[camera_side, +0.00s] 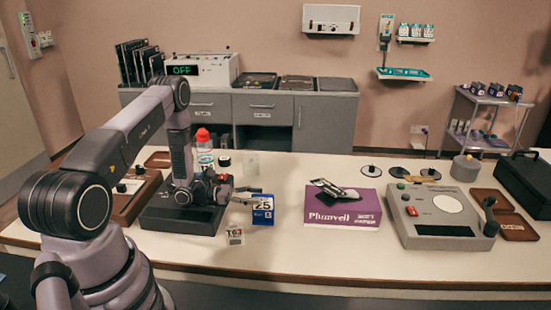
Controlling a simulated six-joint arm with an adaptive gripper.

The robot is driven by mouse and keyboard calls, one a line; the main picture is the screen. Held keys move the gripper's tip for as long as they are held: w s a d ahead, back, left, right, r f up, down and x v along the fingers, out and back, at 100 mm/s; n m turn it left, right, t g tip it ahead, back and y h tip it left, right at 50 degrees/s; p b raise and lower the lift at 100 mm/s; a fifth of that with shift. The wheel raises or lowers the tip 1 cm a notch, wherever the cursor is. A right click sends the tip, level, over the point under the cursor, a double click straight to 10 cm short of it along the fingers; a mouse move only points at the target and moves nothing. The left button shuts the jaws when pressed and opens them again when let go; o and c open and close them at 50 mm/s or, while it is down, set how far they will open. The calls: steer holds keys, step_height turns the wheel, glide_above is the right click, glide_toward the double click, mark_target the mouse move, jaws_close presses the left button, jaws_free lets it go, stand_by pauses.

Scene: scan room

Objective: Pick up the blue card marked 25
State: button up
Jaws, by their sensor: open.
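The blue card marked 25 (263,211) stands upright on the white table, left of the purple box. It has a white label with the number on its blue face. My gripper (245,196) is open just to the left of the card, with its fingers pointing right towards the card's upper left edge. I cannot tell whether a finger touches the card. Nothing shows between the fingers.
A small tag marked T63 (235,236) stands in front of the card. The purple Plumvell box (342,215) is to the right with dark items on top. A grey console (438,228) stands further right. A red-capped bottle (204,147) stands behind my arm.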

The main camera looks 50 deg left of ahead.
steer(key=shift+x, duration=0.8)
jaws_close()
